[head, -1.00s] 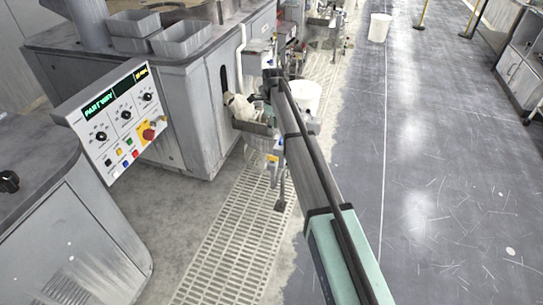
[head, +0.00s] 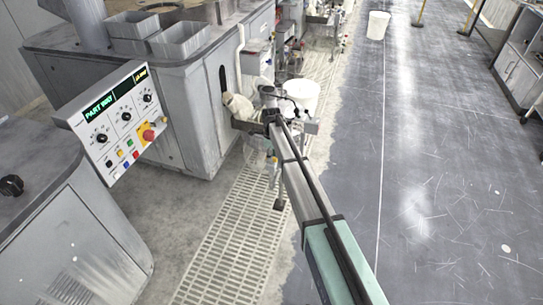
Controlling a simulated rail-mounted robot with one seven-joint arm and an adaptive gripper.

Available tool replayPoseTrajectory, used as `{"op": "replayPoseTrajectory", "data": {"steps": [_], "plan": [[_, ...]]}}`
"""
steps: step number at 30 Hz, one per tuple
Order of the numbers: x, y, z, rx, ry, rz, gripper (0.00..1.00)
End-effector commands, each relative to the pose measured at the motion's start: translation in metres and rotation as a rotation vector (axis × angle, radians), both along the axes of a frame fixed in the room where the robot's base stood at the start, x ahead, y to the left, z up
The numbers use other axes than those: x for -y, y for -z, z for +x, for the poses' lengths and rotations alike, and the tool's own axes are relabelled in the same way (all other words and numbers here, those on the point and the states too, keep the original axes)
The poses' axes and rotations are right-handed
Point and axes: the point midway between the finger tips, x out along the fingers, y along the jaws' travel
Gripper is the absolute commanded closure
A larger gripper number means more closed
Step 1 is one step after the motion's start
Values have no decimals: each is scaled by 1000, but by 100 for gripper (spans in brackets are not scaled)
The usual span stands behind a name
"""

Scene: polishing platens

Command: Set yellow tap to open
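The control panel (head: 118,122) at left carries a lit green display that appears to read "PART WAY". A small yellowish part (head: 273,160) shows low beside the machine, under the bracket; it is too small to tell if it is the yellow tap or how it is turned. My gripper (head: 268,92) is at the far end of my arm, beside the machine's right side and above that part, apart from it in the picture. Its fingers are too small and cluttered to tell open from shut.
A grey polishing machine (head: 165,95) stands left of my arm. A pale cloth-like bundle (head: 238,106) sits at its slot. A white bucket (head: 303,93) is just behind my gripper, and another bucket (head: 377,25) farther off. Floor grating (head: 232,235) lies below; the dark aisle (head: 440,170) is clear.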

Motion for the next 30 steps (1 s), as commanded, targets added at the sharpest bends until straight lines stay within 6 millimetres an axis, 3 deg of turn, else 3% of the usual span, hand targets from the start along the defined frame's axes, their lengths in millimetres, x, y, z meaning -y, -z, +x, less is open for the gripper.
{"op": "replayPoseTrajectory", "data": {"steps": [11,15,30], "plan": [[0,6,0,0,0,0,60],[0,6,0,0,0,0,100],[0,7,0,0,-54,0,100]]}}
